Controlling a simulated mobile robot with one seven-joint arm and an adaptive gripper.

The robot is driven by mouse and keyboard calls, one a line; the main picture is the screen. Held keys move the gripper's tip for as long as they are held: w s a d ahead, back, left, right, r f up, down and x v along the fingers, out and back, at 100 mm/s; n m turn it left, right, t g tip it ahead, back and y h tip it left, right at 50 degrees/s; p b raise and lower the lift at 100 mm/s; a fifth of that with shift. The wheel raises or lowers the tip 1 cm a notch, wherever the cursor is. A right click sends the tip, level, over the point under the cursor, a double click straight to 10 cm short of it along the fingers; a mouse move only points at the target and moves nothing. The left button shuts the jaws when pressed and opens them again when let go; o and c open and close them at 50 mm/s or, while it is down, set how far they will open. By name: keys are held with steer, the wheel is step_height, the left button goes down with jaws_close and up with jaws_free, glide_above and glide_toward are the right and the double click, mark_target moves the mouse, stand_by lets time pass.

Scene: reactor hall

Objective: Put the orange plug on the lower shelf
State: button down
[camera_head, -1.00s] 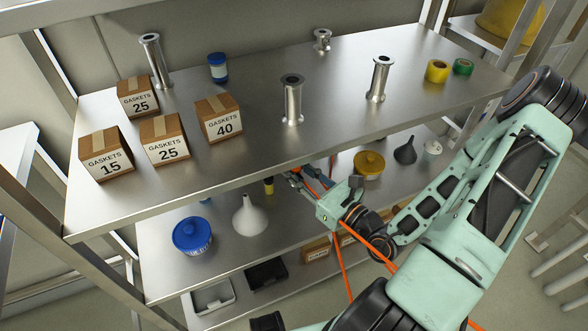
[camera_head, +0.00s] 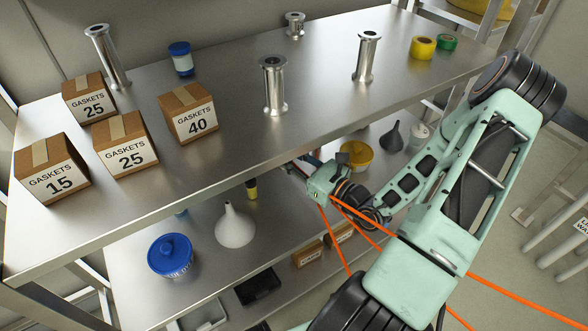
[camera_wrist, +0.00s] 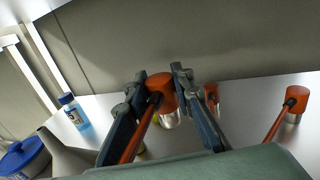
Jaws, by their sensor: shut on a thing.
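An orange plug (camera_wrist: 160,88) with a silver lower end sits between the fingers of my gripper (camera_wrist: 157,80) in the wrist view. An orange cable runs back from it. My gripper is shut on this plug. In the head view my gripper (camera_head: 297,166) reaches in under the front edge of the upper shelf (camera_head: 320,95), above the lower shelf (camera_head: 205,262). The held plug is hidden there. I cannot tell whether it touches the lower shelf (camera_wrist: 255,90). Two more orange plugs stand to its right in the wrist view, one close (camera_wrist: 211,93) and one farther off (camera_wrist: 291,102).
On the lower shelf are a blue tub (camera_head: 170,257), a white funnel (camera_head: 235,226), a yellow tub (camera_head: 356,155) and a dark funnel (camera_head: 392,136). A blue-capped bottle (camera_wrist: 73,112) stands left of my gripper. Gasket boxes (camera_head: 126,145) and metal pipe pieces (camera_head: 273,85) stand on the upper shelf.

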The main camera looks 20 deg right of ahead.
steer(key=w+d+f, duration=0.1)
steer(key=f, duration=0.1)
steer(key=w+d+f+b, duration=0.1)
steer(key=f, duration=0.1)
steer(key=w+d+f+b, duration=0.1)
steer(key=d+f, duration=0.1)
steer(key=shift+w, duration=0.1)
steer(key=shift+w+d+f+b, duration=0.1)
steer(key=shift+f+b, duration=0.7)
steer(key=shift+f, duration=0.75)
steer(key=shift+f, duration=0.15)
steer(key=c, duration=1.7)
jaws_free()
